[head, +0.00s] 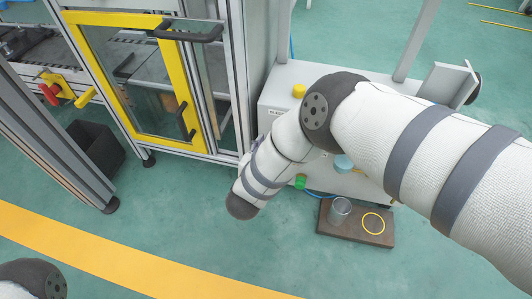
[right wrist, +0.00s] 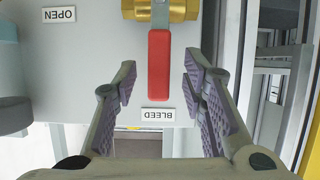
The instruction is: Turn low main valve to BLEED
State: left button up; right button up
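The main valve has a red lever (right wrist: 159,65) on a brass body (right wrist: 160,9), seen in the right wrist view. The lever points down the picture toward the BLEED label (right wrist: 157,114), its tip just short of the label. The OPEN label (right wrist: 59,15) is at upper left. My right gripper (right wrist: 158,75) is open, with one finger on each side of the lever and a gap on both sides. In the head view my right arm covers the valve and the gripper. My left gripper is out of view.
A pale cabinet (head: 284,84) stands behind my right arm, with a yellow cap (head: 299,90) on top. A brown board (head: 352,234) with a clear cylinder (head: 339,210) lies at its foot. A yellow-framed door (head: 104,93) is at left. The green floor (head: 170,200) in front is free.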

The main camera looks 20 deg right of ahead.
jog(key=v, duration=0.9)
jog(key=shift+a, duration=0.15)
jog(key=shift+s, duration=0.1)
jog(key=shift+r, duration=0.15)
